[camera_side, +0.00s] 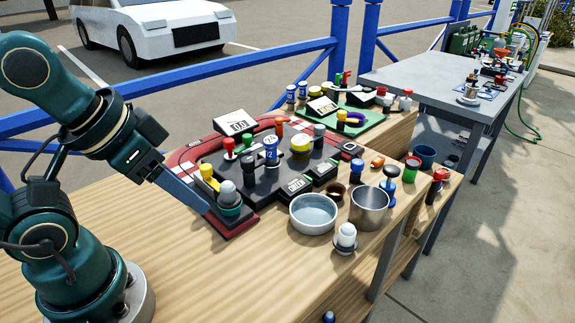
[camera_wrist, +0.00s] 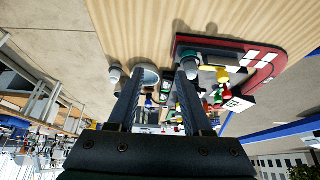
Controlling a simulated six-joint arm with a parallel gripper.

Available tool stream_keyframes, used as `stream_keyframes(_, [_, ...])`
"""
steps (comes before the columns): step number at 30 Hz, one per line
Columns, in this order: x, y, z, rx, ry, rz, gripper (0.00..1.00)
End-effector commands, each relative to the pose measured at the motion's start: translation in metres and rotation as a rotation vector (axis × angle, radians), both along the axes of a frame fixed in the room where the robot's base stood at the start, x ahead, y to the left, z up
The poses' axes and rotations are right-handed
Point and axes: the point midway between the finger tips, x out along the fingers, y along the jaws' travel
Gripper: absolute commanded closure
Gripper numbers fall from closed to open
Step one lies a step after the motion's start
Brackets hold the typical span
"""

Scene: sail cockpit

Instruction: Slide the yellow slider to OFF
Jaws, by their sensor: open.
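A dark console (camera_side: 265,170) with a red border stands on the wooden bench. A yellow handle (camera_side: 208,175), which looks like the yellow slider, stands at its near left end, beside a grey knob (camera_side: 229,192). The yellow handle also shows in the wrist view (camera_wrist: 222,75), right of my fingers. A rounder yellow knob (camera_side: 300,146) sits farther back on the console. My gripper (camera_side: 204,207) is open and empty, with its fingers low beside the console's near left corner, close to the yellow handle. OFF lettering is too small to read.
A white bowl (camera_side: 313,214), a metal cup (camera_side: 369,207) and a white-topped knob (camera_side: 346,237) stand right of the console. Several knobs and levers crowd the console. The bench's front left is clear. A blue railing (camera_side: 270,85) runs behind.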

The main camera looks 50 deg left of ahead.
Motion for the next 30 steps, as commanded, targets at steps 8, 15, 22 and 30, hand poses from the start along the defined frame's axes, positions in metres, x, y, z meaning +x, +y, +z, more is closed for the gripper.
stream_keyframes(8, [-0.002, 0.0, 0.001, 0.054, 0.009, -0.101, 0.38])
stream_keyframes(15, [0.02, 0.009, 0.027, 0.23, 0.049, -0.409, 0.38])
stream_keyframes(22, [0.06, 0.04, 0.037, 0.344, 0.188, -0.661, 0.38])
stream_keyframes(30, [0.103, 0.103, 0.015, 0.325, 0.359, -0.842, 0.38])
